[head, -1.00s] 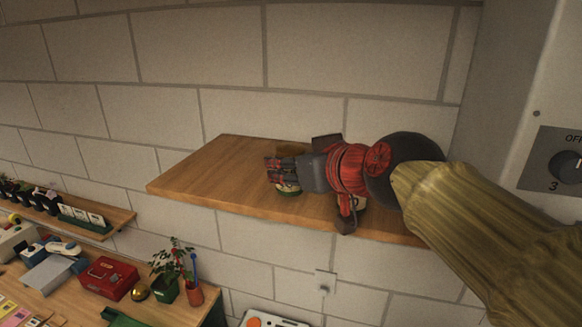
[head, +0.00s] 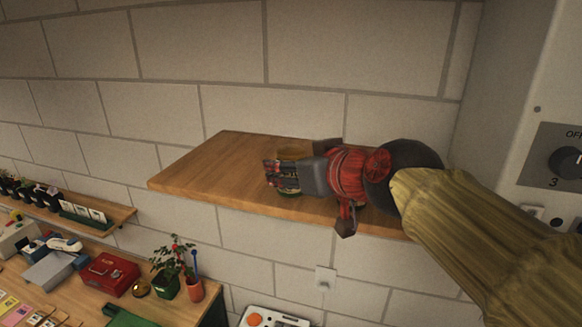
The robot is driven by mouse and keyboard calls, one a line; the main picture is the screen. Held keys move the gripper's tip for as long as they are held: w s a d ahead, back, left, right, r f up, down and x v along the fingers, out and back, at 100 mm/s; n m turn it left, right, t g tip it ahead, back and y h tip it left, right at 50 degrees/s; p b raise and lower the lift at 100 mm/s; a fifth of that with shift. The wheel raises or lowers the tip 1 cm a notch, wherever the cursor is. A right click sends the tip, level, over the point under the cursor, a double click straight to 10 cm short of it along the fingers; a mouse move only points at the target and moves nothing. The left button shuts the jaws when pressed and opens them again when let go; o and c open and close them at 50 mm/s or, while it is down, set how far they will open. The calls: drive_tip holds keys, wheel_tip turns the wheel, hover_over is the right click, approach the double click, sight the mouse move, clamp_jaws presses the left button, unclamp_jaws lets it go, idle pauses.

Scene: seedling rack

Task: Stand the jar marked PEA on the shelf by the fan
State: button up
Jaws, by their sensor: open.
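A wooden shelf (head: 205,168) is fixed to the block wall. My gripper (head: 284,174) reaches over it from the right, its fingers pointing left. The sensor-open fingers are at a small jar (head: 291,155) with a yellowish upper part, standing on the shelf; a greenish part of it shows below the fingers. The fingers hide most of the jar, and no marking on it can be read. I cannot tell whether the fingers touch it. No fan is visible.
The left part of the shelf is bare. A white panel with a dial (head: 570,163) is at the right. Below left, a bench holds a red box (head: 110,273), a potted plant (head: 166,285) and a terracotta pot (head: 194,290). A lower shelf (head: 118,217) holds small pots.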

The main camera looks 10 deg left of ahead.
drive_tip(key=shift+r, duration=0.15)
drive_tip(key=shift+s+d+r, duration=0.15)
drive_tip(key=shift+s+d, duration=0.05)
drive_tip(key=shift+d, duration=0.05)
drive_tip(key=b+v, duration=0.2)
drive_tip(key=v, duration=0.9)
drive_tip(key=shift+s, duration=0.1)
drive_tip(key=shift+d, duration=0.1)
